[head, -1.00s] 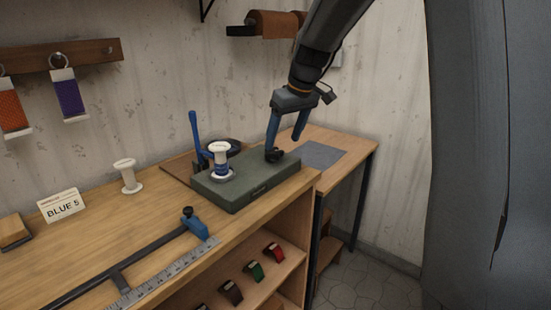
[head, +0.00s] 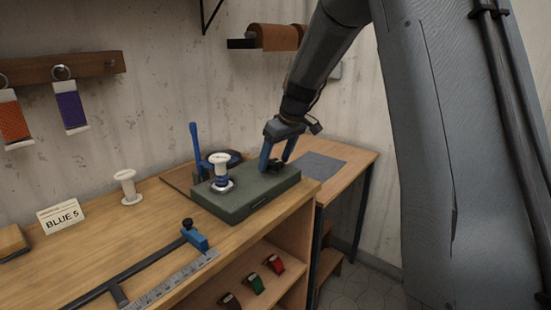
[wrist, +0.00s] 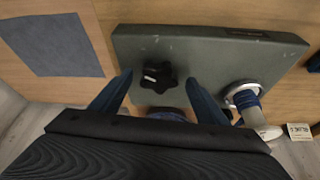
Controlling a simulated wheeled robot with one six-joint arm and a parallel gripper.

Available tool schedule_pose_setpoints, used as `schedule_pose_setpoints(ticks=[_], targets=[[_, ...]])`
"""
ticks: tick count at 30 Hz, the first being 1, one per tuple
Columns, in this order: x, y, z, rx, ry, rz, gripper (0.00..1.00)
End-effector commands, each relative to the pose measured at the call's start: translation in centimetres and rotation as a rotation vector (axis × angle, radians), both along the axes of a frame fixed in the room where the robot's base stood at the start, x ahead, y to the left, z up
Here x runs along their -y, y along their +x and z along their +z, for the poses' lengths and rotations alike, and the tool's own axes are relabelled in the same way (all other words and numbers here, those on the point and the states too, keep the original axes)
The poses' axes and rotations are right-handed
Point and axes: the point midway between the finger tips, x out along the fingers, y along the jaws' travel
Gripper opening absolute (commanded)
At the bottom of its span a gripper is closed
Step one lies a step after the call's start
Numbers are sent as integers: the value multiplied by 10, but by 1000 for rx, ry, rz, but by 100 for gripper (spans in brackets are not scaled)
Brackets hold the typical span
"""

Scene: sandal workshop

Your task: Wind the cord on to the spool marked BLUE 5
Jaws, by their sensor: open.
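A green box-shaped winder (head: 250,198) sits on the bench. A white spool with a band of blue (head: 220,172) stands upright on its left part. It also shows at the right in the wrist view (wrist: 262,128). A black star-shaped knob (wrist: 158,77) is on the box's top near the other end. My gripper (head: 277,164) is open and pointing down at this knob. In the wrist view the knob lies between the fingertips (wrist: 159,80), with gaps on both sides. A card reading BLUE 5 (head: 62,214) stands at the left of the bench.
An empty white spool (head: 128,187) stands near the card. A blue upright handle (head: 195,150) rises behind the winder. A blue-and-black clamp bar (head: 194,236) and a steel ruler (head: 172,283) lie in front. A grey mat (head: 318,165) lies on the side table.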

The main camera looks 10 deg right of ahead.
Motion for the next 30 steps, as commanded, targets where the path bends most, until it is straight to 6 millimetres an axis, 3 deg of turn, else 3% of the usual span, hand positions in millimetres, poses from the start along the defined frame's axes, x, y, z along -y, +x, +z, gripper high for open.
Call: schedule_pose_setpoints(ticks=[4,11,20,30], targets=[[0,0,0,0,0,0,65],[0,0,0,0,0,0,27],[-1,0,1,1,0,-35,27],[-4,-1,4,1,-1,-248,27]])
